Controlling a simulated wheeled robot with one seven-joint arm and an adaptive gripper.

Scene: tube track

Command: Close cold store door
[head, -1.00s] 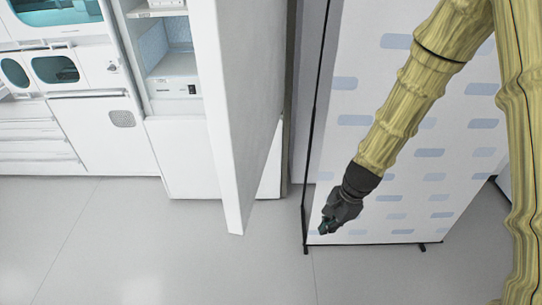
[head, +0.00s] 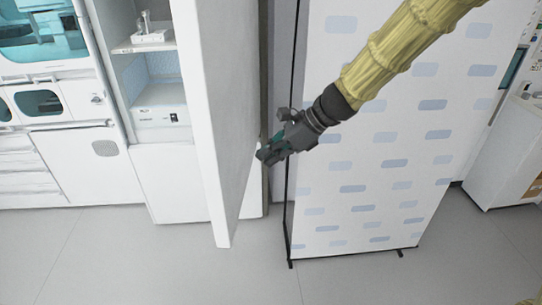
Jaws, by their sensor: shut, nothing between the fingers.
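The cold store door (head: 221,110) is a tall white panel standing swung open, its edge facing me. To its left the cold store (head: 158,112) shows its open interior, with a shelf and a white box inside. My gripper (head: 264,156) is dark and shut with nothing in it. In the picture its tips are at the right side of the door. I cannot tell whether they touch the door. The door's hinge is hidden.
A white screen with blue dashes (head: 365,140) stands on thin feet close to the right, behind my arm. White cabinets with rounded windows (head: 35,110) line the left. A white unit (head: 512,150) stands at the far right. The grey floor (head: 150,265) in front is clear.

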